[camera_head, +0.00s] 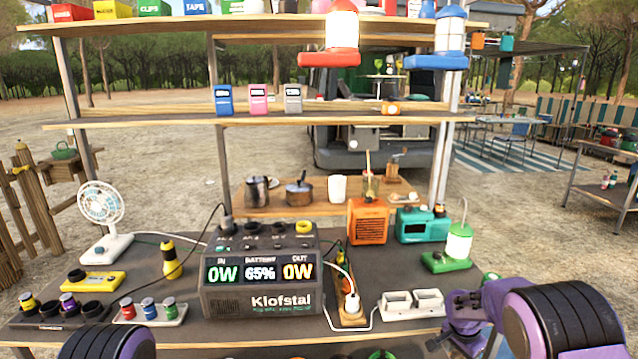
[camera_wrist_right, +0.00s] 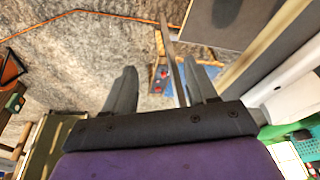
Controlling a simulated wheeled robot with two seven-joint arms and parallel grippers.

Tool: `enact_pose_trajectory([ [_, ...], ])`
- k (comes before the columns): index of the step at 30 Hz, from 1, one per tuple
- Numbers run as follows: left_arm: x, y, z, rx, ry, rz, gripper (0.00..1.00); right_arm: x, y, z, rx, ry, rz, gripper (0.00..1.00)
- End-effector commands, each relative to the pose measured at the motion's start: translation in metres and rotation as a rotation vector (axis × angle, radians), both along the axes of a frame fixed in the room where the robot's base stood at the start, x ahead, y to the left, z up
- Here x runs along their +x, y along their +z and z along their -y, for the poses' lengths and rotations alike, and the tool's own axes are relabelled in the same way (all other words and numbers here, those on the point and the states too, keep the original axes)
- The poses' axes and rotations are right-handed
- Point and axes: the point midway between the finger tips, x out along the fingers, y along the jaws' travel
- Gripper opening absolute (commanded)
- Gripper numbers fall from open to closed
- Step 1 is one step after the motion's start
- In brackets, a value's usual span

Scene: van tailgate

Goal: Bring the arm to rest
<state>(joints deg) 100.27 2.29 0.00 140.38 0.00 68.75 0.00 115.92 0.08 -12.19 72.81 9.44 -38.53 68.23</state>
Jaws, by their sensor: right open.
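My right gripper (camera_wrist_right: 162,82) is open in the right wrist view. Its two grey fingers are spread apart, with nothing held between them. Sandy ground and a thin shelf post show beyond the fingers. In the head view my purple right arm comes in at the lower right, beside the table's right end. Only a dark, rounded part of my left arm shows at the bottom left of the head view. The left gripper is out of view.
A grey table (camera_head: 190,338) spans the front. It carries a Klofstal power station (camera_head: 258,303), a white fan (camera_head: 103,215), a white socket block (camera_head: 412,303) and a green lantern (camera_head: 458,245). Shelves (camera_head: 200,122) rise behind. Sandy ground lies right of the table.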

Motion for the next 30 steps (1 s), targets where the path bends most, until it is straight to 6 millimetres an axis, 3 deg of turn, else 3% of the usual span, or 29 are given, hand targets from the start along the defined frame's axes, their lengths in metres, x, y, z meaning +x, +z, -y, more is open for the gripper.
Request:
enact_pose_trajectory([
  [5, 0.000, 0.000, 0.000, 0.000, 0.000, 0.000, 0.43, -0.071, -0.088, -0.020, 0.043, 0.104, 0.001, 0.57],
  [8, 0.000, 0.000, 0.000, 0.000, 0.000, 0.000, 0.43, -0.144, -0.137, -0.036, 0.045, 0.188, 0.012, 0.57],
  [9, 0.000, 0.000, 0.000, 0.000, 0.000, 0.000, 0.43, -0.178, -0.151, -0.041, 0.035, 0.223, 0.016, 0.57],
  [12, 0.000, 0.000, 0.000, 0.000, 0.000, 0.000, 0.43, -0.263, -0.166, -0.052, -0.015, 0.310, 0.020, 0.57],
  [15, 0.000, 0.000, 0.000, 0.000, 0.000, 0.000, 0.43, -0.333, -0.158, -0.057, -0.082, 0.387, 0.010, 0.57],
  [18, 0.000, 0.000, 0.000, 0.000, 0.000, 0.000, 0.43, -0.379, -0.142, -0.057, -0.141, 0.443, -0.005, 0.57],
  [22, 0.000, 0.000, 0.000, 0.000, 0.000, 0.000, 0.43, -0.402, -0.129, -0.057, -0.180, 0.477, -0.014, 0.57],
  [30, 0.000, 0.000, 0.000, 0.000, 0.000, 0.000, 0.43, -0.403, -0.128, -0.057, -0.187, 0.480, -0.012, 0.57],
])
